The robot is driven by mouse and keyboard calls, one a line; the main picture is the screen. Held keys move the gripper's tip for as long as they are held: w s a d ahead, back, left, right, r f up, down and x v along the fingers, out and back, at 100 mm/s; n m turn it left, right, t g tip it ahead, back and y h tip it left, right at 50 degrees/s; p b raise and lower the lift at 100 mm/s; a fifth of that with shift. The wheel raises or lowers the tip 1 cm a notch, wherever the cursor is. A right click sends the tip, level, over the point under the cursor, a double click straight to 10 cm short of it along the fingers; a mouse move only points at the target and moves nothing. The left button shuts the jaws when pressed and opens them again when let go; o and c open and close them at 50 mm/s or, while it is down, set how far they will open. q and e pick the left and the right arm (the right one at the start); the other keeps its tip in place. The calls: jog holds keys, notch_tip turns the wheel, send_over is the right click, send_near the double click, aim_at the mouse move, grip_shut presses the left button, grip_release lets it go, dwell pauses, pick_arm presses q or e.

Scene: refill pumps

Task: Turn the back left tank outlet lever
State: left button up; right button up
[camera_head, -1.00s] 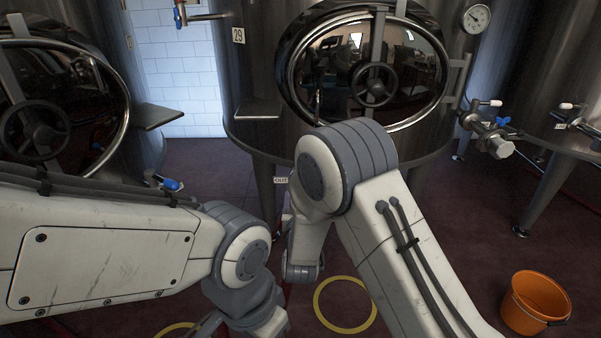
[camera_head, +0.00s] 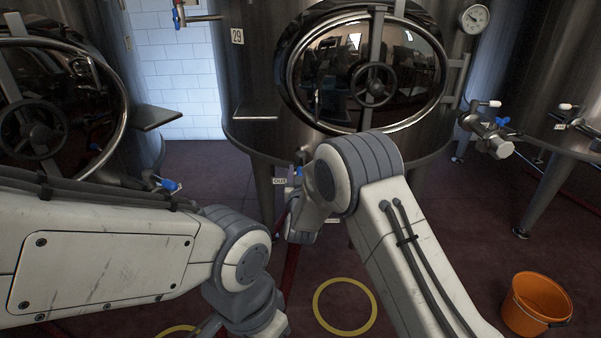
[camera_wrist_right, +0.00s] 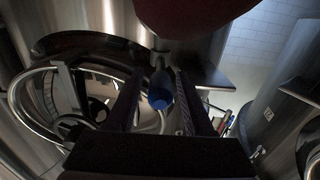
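The tank marked 29 (camera_head: 255,75) stands at the back in the middle of the head view, with a small outlet label (camera_head: 280,181) low on its front. A small bit of blue, apparently the outlet lever (camera_head: 298,171), shows beside the label, partly hidden by my right arm. In the right wrist view a blue lever (camera_wrist_right: 160,88) sits between the two dark fingers of my right gripper (camera_wrist_right: 160,105). The fingers are apart, with gaps showing on both sides; contact is unclear. My left gripper (camera_head: 210,327) is at the bottom edge, mostly cut off.
A tank with a round hatch (camera_head: 60,110) stands at the left, with its own blue lever (camera_head: 170,185). A valve (camera_head: 490,135) juts out at the right. An orange bucket (camera_head: 536,303) and a yellow floor ring (camera_head: 345,306) are on the dark red floor.

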grip_shut()
dwell(1.2)
